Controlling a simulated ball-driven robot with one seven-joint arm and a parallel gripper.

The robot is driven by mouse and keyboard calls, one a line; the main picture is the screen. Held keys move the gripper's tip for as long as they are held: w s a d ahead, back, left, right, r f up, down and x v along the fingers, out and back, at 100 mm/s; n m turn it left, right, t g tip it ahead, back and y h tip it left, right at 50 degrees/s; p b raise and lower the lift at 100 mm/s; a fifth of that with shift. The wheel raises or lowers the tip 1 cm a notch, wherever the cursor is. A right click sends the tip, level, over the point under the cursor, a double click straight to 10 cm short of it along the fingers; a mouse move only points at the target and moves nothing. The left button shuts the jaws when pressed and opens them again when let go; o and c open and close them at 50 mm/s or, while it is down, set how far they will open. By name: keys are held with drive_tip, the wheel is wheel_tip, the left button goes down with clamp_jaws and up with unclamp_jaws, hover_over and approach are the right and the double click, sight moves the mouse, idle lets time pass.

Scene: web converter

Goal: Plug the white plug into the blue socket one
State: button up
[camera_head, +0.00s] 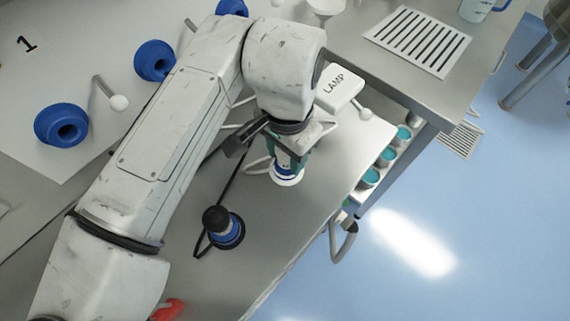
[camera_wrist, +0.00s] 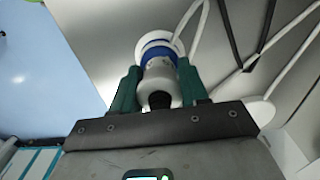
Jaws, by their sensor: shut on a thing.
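My gripper (camera_head: 287,158) is shut on the white plug (camera_head: 286,178), which has a blue band and a wide white rim. In the wrist view the plug (camera_wrist: 160,66) sits between the two green fingers (camera_wrist: 158,88), with its rim pointing away from the wrist. In the head view it points down over the grey bench; I cannot tell whether it touches. Blue round sockets stand on the pale panel at left: one (camera_head: 62,125) with its dark hole showing, one (camera_head: 154,61), and one partly hidden by my arm (camera_head: 232,8). A black "1" (camera_head: 27,44) marks the panel.
A black-and-blue plug (camera_head: 222,228) stands on the bench with a black cable. A white LAMP box (camera_head: 338,88) is beside my gripper. White knobbed levers (camera_head: 117,102) rise from the panel. Teal-topped cups (camera_head: 370,177) sit under the bench edge. A red thing (camera_head: 170,309) is below.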

clamp_jaws()
drive_tip(key=shift+r+p, duration=3.75)
drive_tip(key=shift+r, duration=0.25)
drive_tip(key=shift+f, duration=0.15)
